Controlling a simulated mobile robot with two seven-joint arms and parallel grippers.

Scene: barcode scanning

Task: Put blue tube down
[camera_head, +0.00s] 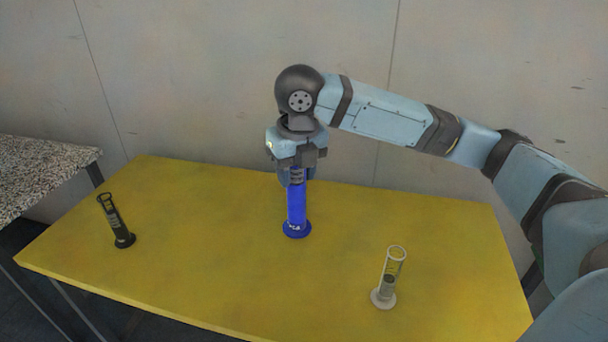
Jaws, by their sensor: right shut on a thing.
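The blue tube (297,208) is upright with a round base, near the middle of the yellow table (200,225). My right gripper (296,172) points down from above and is shut on the upper part of the blue tube, hiding its top. The tube's base is at or very close to the table top; I cannot tell whether it touches. My left gripper is not in view.
A black tube (115,222) stands at the left of the table. A clear, whitish tube (389,280) stands at the front right. A speckled counter (40,170) is at the far left. The table between the tubes is clear.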

